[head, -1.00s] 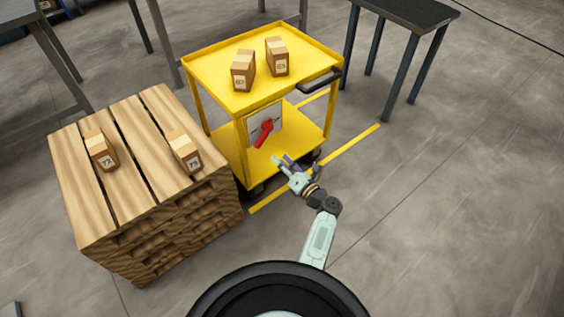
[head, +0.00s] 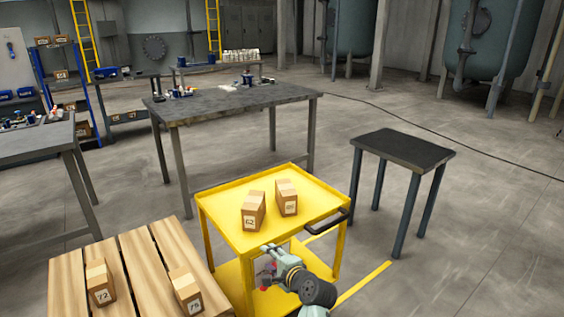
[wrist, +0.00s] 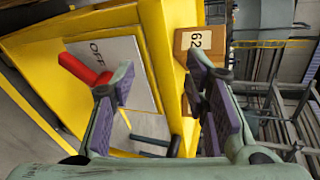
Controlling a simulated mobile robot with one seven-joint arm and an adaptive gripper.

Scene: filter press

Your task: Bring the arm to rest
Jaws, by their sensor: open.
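My gripper (head: 268,262) is in front of the near side of the yellow cart (head: 232,237), just below its top tray. In the wrist view my gripper (wrist: 160,95) has its two purple-padded fingers well apart with nothing between them. Beyond the fingers is the cart's side, with a pale panel marked "OFF" (wrist: 122,60) and a red handle (wrist: 84,68). A carton marked 62 (wrist: 188,40) shows at the cart's top edge. In the head view most of the red handle is hidden behind my gripper.
Two cartons, one here (head: 253,212) and one here (head: 287,197), stand on the cart. A wooden pallet stack (head: 140,262) with two cartons is at left. A dark small table (head: 405,148) stands at right, and a long workbench (head: 230,100) behind. Floor at right is clear.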

